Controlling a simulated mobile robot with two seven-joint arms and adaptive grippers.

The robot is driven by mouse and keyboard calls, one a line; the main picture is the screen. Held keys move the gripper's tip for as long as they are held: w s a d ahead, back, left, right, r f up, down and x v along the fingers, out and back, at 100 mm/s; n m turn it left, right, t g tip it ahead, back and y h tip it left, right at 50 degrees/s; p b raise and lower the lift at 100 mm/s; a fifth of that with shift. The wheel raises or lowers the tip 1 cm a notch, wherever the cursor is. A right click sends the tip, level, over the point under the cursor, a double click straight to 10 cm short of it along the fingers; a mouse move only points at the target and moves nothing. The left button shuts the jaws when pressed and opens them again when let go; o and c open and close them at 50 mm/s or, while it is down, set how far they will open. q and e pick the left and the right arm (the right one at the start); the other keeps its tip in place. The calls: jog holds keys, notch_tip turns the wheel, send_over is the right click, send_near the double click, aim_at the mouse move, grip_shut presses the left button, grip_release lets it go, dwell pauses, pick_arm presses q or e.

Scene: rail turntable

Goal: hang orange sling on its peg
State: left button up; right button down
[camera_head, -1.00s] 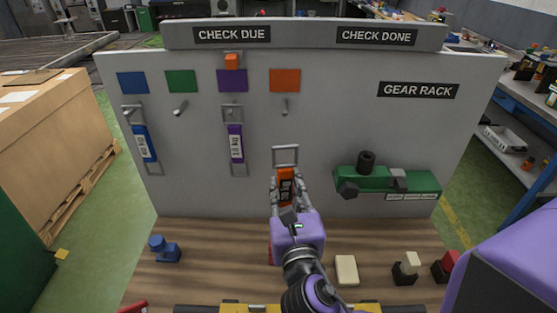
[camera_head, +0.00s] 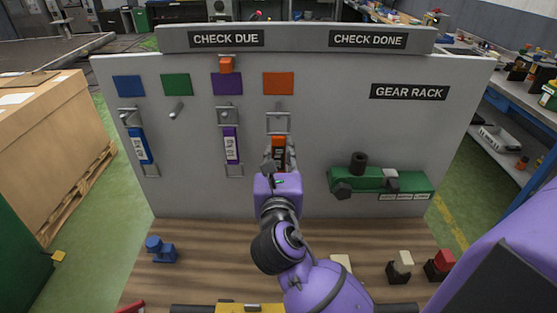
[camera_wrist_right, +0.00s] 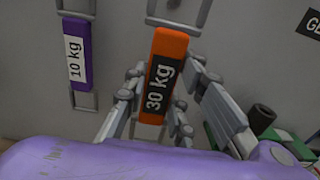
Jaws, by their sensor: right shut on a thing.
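The orange sling (camera_head: 278,145), labelled 30 kg, hangs upright in my right gripper (camera_head: 279,158). The wrist view shows the fingers of the right gripper (camera_wrist_right: 166,75) on both sides of the sling (camera_wrist_right: 167,50). The sling's upper metal loop (camera_head: 278,122) is at the peg (camera_head: 280,108) below the orange square (camera_head: 278,83). I cannot tell whether the loop is around the peg or just in front of it. My left gripper is not in view.
A purple sling (camera_head: 231,145) and a blue sling (camera_head: 139,146) hang on the board to the left. The peg (camera_head: 177,108) under the green square is empty. A green gear rack fixture (camera_head: 385,181) sits to the right. Small blocks stand on the wooden bench (camera_head: 210,250).

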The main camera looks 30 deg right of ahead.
jog(key=f+x, duration=0.1)
jog(key=x, duration=0.5)
jog(key=shift+w, duration=0.25)
dwell(0.4)
jog(key=shift+d+f, duration=0.1)
jog(key=shift+f, duration=0.1)
dwell(0.5)
jog(key=c, duration=1.4)
grip_release()
jog(key=shift+f, duration=0.1)
jog(key=shift+s, duration=0.1)
jog(key=v, duration=1.2)
